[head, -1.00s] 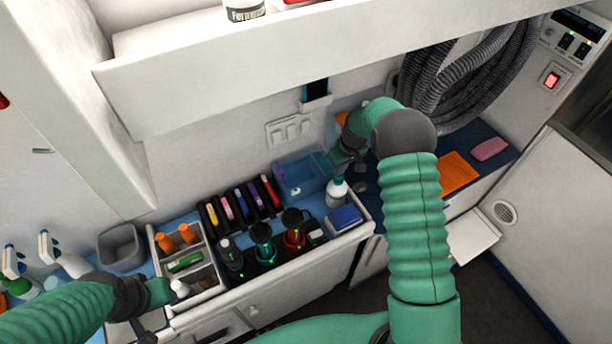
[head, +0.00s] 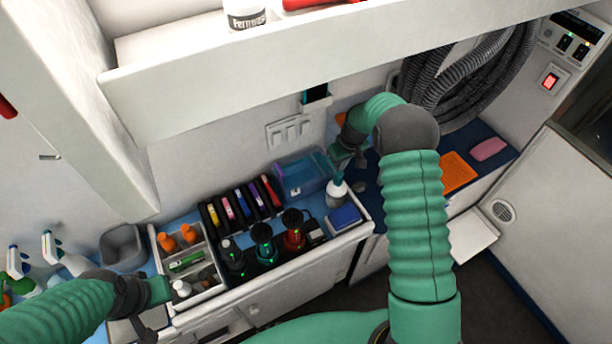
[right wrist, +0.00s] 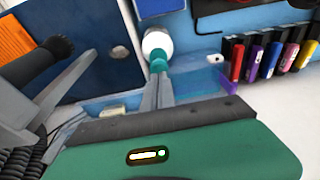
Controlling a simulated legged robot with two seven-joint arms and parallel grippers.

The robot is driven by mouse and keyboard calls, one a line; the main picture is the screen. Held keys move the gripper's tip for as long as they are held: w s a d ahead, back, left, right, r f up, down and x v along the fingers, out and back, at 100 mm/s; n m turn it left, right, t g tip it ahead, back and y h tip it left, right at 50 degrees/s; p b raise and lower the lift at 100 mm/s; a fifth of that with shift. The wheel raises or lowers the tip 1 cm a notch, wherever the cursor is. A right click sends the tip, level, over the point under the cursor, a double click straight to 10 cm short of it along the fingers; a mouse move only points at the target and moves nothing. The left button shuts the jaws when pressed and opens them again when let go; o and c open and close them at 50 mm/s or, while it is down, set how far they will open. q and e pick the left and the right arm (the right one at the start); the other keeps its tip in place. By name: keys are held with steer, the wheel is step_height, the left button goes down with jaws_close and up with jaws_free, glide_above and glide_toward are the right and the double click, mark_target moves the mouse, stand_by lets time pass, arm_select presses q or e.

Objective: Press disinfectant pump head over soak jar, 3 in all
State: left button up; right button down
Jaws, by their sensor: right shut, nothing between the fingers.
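The disinfectant bottle (head: 337,195) is white with a teal pump head (head: 338,178). It stands upright near the right end of the counter. My right gripper (head: 345,158) is shut and empty, just above and behind the pump head. In the right wrist view the fingertips (right wrist: 158,80) are close to the teal pump head (right wrist: 158,64); I cannot tell whether they touch. A blue see-through container (head: 300,176), probably the soak jar, stands left of the bottle and also shows in the wrist view (right wrist: 200,78). My left gripper (head: 158,292) is over the counter's left part, its fingers unclear.
A blue sponge-like block (head: 344,217) lies in front of the bottle. A black rack (head: 242,205) of coloured-handled tools and several clippers stand to the left. A divided tray (head: 205,275) is near my left gripper. The overhead shelf (head: 250,70) hangs above the counter.

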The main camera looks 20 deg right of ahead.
steer(key=shift+f, duration=0.15)
steer(key=shift+s+f+b, duration=0.1)
steer(key=shift+f+b, duration=0.85)
steer(key=shift+f, duration=0.25)
steer(key=shift+a, duration=0.1)
steer(key=shift+r, duration=0.1)
steer(key=shift+r+p, duration=0.9)
steer(key=shift+r, duration=0.35)
steer(key=shift+f, duration=0.15)
